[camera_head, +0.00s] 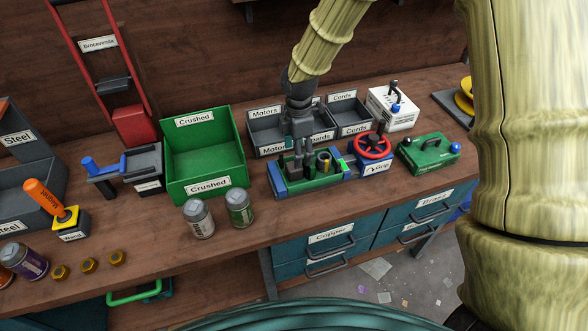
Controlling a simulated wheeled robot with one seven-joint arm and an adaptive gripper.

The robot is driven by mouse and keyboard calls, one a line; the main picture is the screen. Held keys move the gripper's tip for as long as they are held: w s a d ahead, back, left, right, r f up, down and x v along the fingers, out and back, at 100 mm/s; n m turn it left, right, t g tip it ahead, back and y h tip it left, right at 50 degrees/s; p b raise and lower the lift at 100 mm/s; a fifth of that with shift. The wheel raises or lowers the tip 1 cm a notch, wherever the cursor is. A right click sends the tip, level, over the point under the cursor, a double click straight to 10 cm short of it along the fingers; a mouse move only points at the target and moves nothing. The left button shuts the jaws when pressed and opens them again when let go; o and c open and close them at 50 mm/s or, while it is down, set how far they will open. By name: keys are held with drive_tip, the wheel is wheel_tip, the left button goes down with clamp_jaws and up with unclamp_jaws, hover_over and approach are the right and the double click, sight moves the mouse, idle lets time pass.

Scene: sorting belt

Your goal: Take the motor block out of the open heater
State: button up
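The open heater (312,183) is a low blue and green housing on the bench, in front of the Motors bin. Several dark upright parts stand in it, with a dark, brass-coloured cylinder (323,163) at its right. I cannot tell for certain which part is the motor block. My gripper (302,164) points down over the middle of the heater, its dark fingers low among the parts, just left of the cylinder. The fingers blend with the dark parts, so their opening and any contact are unclear.
Behind the heater stand grey bins labelled Motors (265,128) and Cords (350,112). A green Crushed bin (206,160) and two cans (198,218) stand left. A blue vise with a red wheel (373,147) and a green box (428,153) stand close at right.

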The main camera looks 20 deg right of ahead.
sight(294, 171)
drive_tip(key=shift+s+f, duration=0.15)
drive_tip(key=shift+f, duration=0.1)
drive_tip(key=shift+w+a+f+p, duration=0.15)
drive_tip(key=shift+f+p, duration=0.35)
drive_tip(key=shift+f, duration=0.7)
drive_tip(key=shift+w+d+f+p, duration=0.1)
drive_tip(key=shift+f+p, duration=0.35)
drive_tip(key=shift+f, duration=0.7)
drive_tip(key=c, duration=1.3)
drive_tip(key=shift+r, duration=0.1)
